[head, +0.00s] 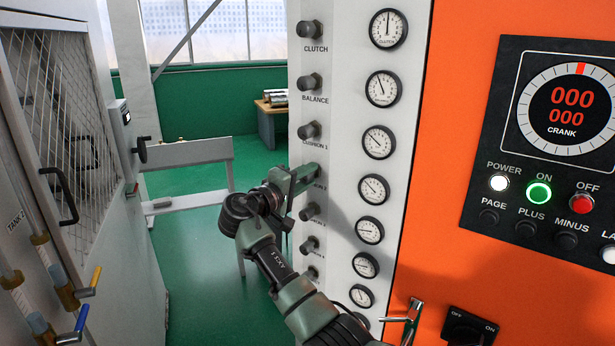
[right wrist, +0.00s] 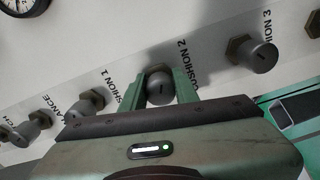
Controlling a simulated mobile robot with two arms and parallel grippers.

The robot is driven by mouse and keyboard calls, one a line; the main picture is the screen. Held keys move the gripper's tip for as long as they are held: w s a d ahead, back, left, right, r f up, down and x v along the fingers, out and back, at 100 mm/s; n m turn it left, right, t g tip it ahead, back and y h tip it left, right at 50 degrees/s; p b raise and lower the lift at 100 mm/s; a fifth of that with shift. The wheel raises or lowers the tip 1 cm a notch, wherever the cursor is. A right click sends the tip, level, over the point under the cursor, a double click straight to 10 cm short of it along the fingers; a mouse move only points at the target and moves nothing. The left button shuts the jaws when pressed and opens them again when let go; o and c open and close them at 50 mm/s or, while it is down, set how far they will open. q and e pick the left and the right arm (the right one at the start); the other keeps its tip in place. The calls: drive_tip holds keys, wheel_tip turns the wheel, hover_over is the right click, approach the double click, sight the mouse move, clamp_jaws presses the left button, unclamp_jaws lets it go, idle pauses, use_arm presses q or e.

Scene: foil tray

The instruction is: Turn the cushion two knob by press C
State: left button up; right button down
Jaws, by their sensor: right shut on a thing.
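The CUSHION 2 knob (right wrist: 160,88) is a dark grey round knob on the white panel (head: 345,100). In the right wrist view it sits between the two green fingers of my right gripper (right wrist: 162,92), which is shut on it. In the head view my right gripper (head: 297,180) reaches the panel's left column and hides this knob. Part of its label shows beside the gripper. The CUSHION 2 gauge (head: 374,189) is to the right, with its needle pointing to the upper left. My left gripper is out of view.
The CUSHION 1 knob (head: 309,131) is just above, and the CUSHION 3 knob (head: 309,211) just below. An orange cabinet with a black CRANK display (head: 574,110) stands right. A mesh-doored grey cabinet (head: 60,120) stands left. Green floor lies between.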

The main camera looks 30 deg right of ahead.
drive_tip(key=c, duration=1.1)
unclamp_jaws()
drive_tip(key=shift+o, duration=0.2)
drive_tip(key=shift+w+a, duration=0.1)
drive_tip(key=shift+a, duration=0.05)
drive_tip(key=shift+a+f+b, duration=0.1)
drive_tip(key=shift+a+b, duration=0.2)
drive_tip(key=b+v, duration=0.3)
drive_tip(key=v, duration=0.4)
drive_tip(key=shift+s, duration=0.2)
idle(0.4)
